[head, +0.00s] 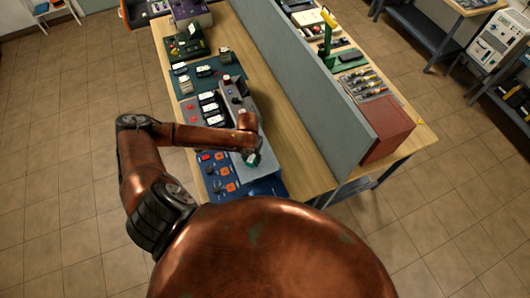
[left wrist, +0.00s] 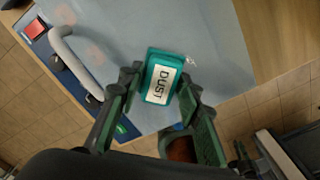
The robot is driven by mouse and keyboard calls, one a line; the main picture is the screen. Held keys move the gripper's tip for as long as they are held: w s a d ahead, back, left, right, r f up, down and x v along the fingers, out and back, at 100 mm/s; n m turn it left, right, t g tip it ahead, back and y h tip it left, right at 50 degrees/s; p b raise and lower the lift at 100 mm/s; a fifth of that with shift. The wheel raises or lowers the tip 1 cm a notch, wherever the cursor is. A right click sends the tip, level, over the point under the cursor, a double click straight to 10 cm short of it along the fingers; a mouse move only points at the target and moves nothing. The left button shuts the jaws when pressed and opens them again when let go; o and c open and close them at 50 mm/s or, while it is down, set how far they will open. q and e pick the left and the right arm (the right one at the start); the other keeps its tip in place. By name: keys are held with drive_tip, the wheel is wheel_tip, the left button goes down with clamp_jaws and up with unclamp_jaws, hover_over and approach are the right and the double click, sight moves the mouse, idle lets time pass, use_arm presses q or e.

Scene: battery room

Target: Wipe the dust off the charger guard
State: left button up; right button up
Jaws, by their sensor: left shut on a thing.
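My left gripper (left wrist: 158,92) is shut on a teal block labelled "DUST" (left wrist: 160,76), a wiping pad by its look. The block is over a pale blue-grey panel (left wrist: 205,45), which looks like the charger guard. I cannot tell whether it touches the panel. Faint brownish patches (left wrist: 95,52) show on the panel left of the block. In the head view my left gripper (head: 249,150) is over the near end of the bench, with the teal block (head: 252,159) under it. The panel (head: 267,158) is partly hidden by my arm. My right gripper is not in view.
A curved grey handle (left wrist: 68,55) and a red switch (left wrist: 35,29) are beside the panel. A blue unit with orange parts (head: 228,187) lies at its near side. Chargers and batteries line the bench beyond. A tall grey divider (head: 300,85) stands to the right.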

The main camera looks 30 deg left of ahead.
use_arm(q)
drive_tip(key=shift+s+d, duration=0.75)
drive_tip(key=shift+d, duration=0.3)
drive_tip(key=shift+s+d+r, duration=0.1)
wheel_tip(320, 180, up, 3)
drive_tip(key=shift+f, duration=0.15)
wheel_tip(320, 180, up, 2)
drive_tip(key=shift+r, duration=0.1)
wheel_tip(320, 180, up, 3)
drive_tip(key=shift+r, duration=0.1)
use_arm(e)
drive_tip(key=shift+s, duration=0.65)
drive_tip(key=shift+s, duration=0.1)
